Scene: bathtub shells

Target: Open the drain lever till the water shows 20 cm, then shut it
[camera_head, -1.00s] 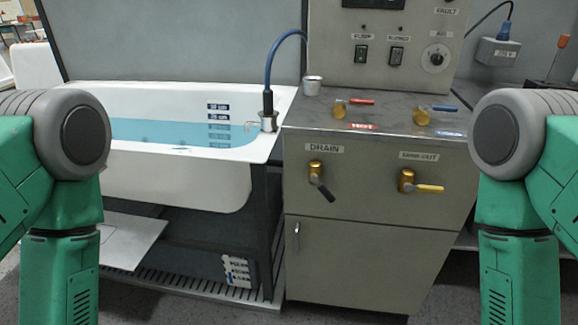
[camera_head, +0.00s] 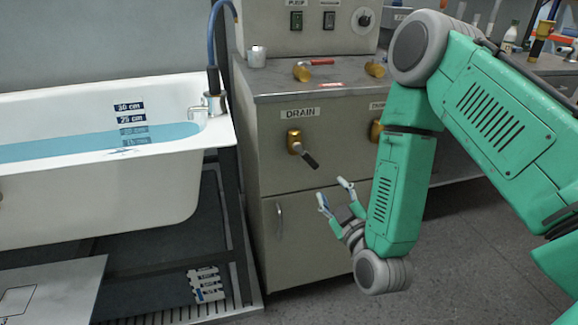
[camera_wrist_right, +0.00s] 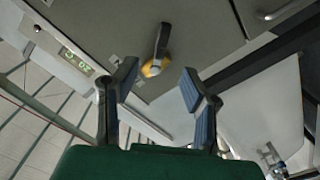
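The drain lever (camera_head: 309,158) has a black handle on a brass valve under the DRAIN label on the grey cabinet, and slants down to the right. It also shows in the right wrist view (camera_wrist_right: 162,42). The bathtub (camera_head: 100,197) holds blue water (camera_head: 60,148). The water's surface lies between the 25 cm mark (camera_head: 131,119) and the mark below it, which looks under water. My right gripper (camera_head: 334,192) is open and empty, below and right of the lever, apart from it. In the wrist view its fingers (camera_wrist_right: 157,88) are spread. My left gripper is out of view.
A second brass valve (camera_head: 376,130) sits right of the drain valve, partly behind my right arm. The cabinet door handle (camera_head: 279,222) is below. A metal cup (camera_head: 257,56) and brass taps (camera_head: 302,71) are on the cabinet top. The floor at the right is clear.

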